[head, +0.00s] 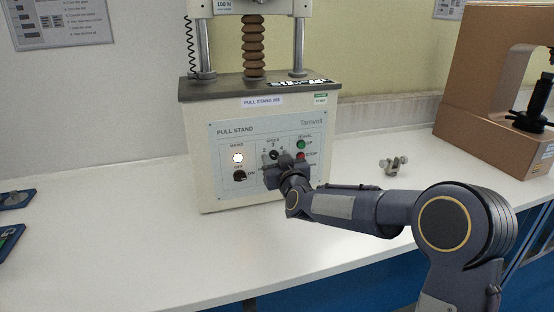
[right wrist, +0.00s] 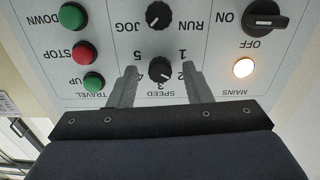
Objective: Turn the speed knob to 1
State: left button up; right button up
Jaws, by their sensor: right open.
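The pull stand (head: 190,150) stands on the white bench, its light front panel facing me. The black speed knob (right wrist: 160,69) is on that panel, with numbers 1 to 5 around it; the right wrist view shows the panel upside down. I cannot tell for sure which number its pointer faces. My right gripper (head: 274,170) is in front of the panel at the speed knob. In the right wrist view its open fingers (right wrist: 162,88) lie on either side of the knob, with gaps between. My left gripper is not in view.
The run/jog knob (right wrist: 159,15), mains switch (right wrist: 265,20), lit mains lamp (right wrist: 243,68), red stop button (right wrist: 85,52) and green buttons (right wrist: 71,15) surround the speed knob. A small metal clamp (head: 392,165) lies on the bench at right.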

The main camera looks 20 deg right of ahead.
jog(key=shift+w, duration=0.1)
grip_shut()
dwell(0.4)
jog(key=n, duration=0.5)
jog(key=shift+n+p, duration=0.3)
jog(key=n, duration=0.6)
jog(key=shift+n, duration=0.3)
grip_release()
